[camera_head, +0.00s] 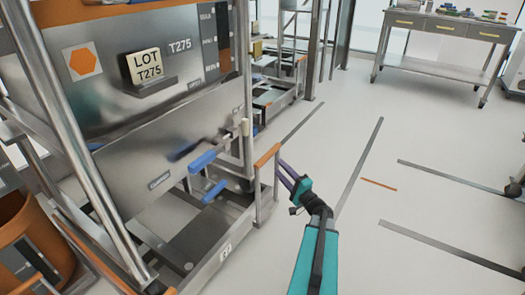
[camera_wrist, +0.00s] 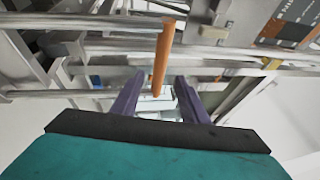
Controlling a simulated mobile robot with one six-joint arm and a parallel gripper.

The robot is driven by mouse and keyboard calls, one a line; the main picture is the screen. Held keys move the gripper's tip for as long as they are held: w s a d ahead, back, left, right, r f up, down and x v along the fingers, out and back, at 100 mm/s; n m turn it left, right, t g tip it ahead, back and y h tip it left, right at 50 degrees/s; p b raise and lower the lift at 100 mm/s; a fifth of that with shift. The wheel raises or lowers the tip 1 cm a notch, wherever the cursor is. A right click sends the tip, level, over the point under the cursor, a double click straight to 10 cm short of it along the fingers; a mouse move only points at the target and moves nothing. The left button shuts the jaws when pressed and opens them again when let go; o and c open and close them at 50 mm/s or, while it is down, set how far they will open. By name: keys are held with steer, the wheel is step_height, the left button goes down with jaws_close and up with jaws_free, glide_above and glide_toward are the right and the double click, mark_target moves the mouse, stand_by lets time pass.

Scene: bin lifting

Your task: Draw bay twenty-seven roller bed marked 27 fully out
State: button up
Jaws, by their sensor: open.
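The low roller bed (camera_head: 215,262) with a small white number plate (camera_head: 225,252), read as 27 though small, sits under the steel unit. An orange grip bar (camera_head: 267,155) tops an upright frame at the bed's right end. My gripper (camera_head: 282,169) is open, its purple fingers just right of and slightly below this bar, pointing at it. In the wrist view the orange bar (camera_wrist: 162,55) runs lengthwise in line with the gap between the fingers (camera_wrist: 158,80). Whether it lies between them in depth is unclear. Nothing is held.
Blue-handled levers (camera_head: 203,161) stick out above the bed. An orange drum (camera_head: 30,245) stands lower left. A workbench (camera_head: 445,30) is at the back right. Pale floor with dark strips is open on the right.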

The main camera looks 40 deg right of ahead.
steer(key=b+x, duration=0.3)
steer(key=x, duration=1)
steer(key=shift+w, duration=0.35)
